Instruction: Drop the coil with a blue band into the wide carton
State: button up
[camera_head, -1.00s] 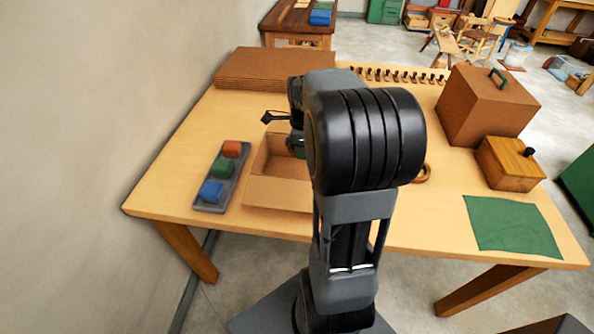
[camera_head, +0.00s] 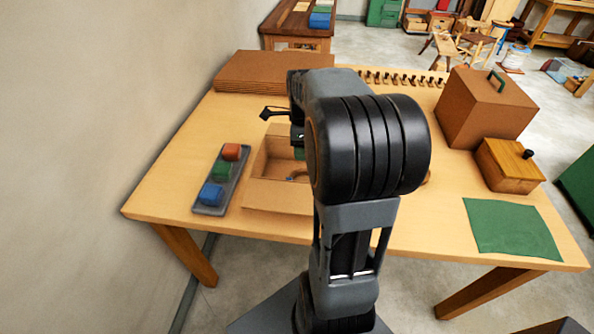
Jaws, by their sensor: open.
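The wide carton (camera_head: 262,194) stands open on the table, left of my arm, and my arm hides its right part. Inside it a small part of a curved thing (camera_head: 297,175) shows, with a bluish tint; it may be the coil with a blue band, but most of it is hidden. My gripper (camera_head: 299,150) is above the carton, largely hidden behind my arm, and is open. A bit of a brown ring-like thing (camera_head: 428,177) shows at the right edge of my arm.
A grey tray (camera_head: 209,209) with red, green and blue blocks lies left of the carton. Flat cardboard (camera_head: 262,72) lies behind. A large brown box (camera_head: 487,108), a wooden box (camera_head: 509,163) and a green cloth (camera_head: 511,228) are at right. A pegged rack (camera_head: 405,77) runs along the back.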

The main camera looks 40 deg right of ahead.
notch_tip(320, 180, up, 12)
jog(key=shift+f, duration=0.15)
dwell(0.7)
jog(key=s+a+f+n+t, duration=0.2)
jog(key=s+a+f+n, duration=0.2)
jog(key=a+n, duration=0.5)
jog(key=s+a+f+n+t, duration=0.2)
jog(key=s+a+f+n, duration=0.3)
jog(key=n, duration=1.2)
jog(key=a+f, duration=0.1)
jog(key=a, duration=0.2)
jog(key=shift+a+n, duration=0.4)
jog(key=shift+f, duration=0.1)
